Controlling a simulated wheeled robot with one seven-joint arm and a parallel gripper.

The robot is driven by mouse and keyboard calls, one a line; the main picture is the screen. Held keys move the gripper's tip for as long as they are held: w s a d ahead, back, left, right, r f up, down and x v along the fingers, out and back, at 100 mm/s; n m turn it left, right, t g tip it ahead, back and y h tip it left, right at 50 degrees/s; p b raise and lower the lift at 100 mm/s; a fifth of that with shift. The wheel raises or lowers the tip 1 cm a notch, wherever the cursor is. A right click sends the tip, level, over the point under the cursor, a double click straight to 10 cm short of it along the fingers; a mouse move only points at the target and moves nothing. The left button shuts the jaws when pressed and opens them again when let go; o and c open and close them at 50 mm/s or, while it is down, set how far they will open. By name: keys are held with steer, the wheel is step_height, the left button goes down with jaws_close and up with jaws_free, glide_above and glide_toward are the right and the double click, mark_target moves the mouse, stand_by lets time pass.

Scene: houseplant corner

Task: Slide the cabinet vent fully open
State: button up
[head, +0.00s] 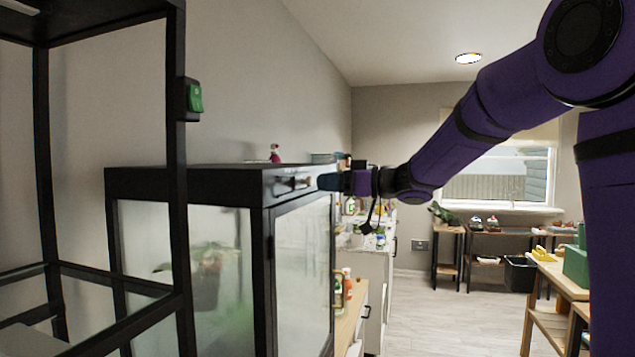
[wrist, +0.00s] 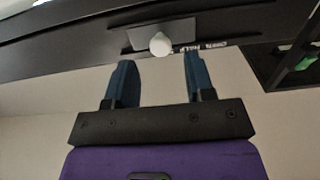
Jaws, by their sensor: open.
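The glass cabinet (head: 225,190) with a black frame stands at the left in the head view. The vent (head: 290,184) is a dark slider plate on the top rail of its front. In the wrist view the vent plate (wrist: 185,33) carries a round white knob (wrist: 160,44). My gripper (head: 325,182) is level with the vent and faces it. In the wrist view my gripper (wrist: 158,64) has its two blue fingers apart, with nothing between them. The knob lies just beyond the fingertips, between their lines.
A black open frame with a green switch (head: 194,96) stands nearer, at the left. A small figurine (head: 275,153) sits on the cabinet top. A wooden shelf with bottles (head: 347,284) is beyond the cabinet. Clear floor (head: 450,310) lies at the right.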

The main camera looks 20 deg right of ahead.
mark_target(312, 181)
steer(key=shift+x, duration=1.5)
jaws_close()
steer(key=shift+s+a, duration=0.75)
steer(key=shift+s, duration=0.25)
steer(key=shift+s+a, duration=0.75)
steer(key=shift+s, duration=0.25)
steer(key=shift+s+a, duration=0.75)
steer(key=shift+s, duration=0.25)
jaws_free()
steer(key=shift+s, duration=0.1)
steer(key=shift+d, duration=0.1)
steer(key=v, duration=1)
steer(key=shift+s+d, duration=0.2)
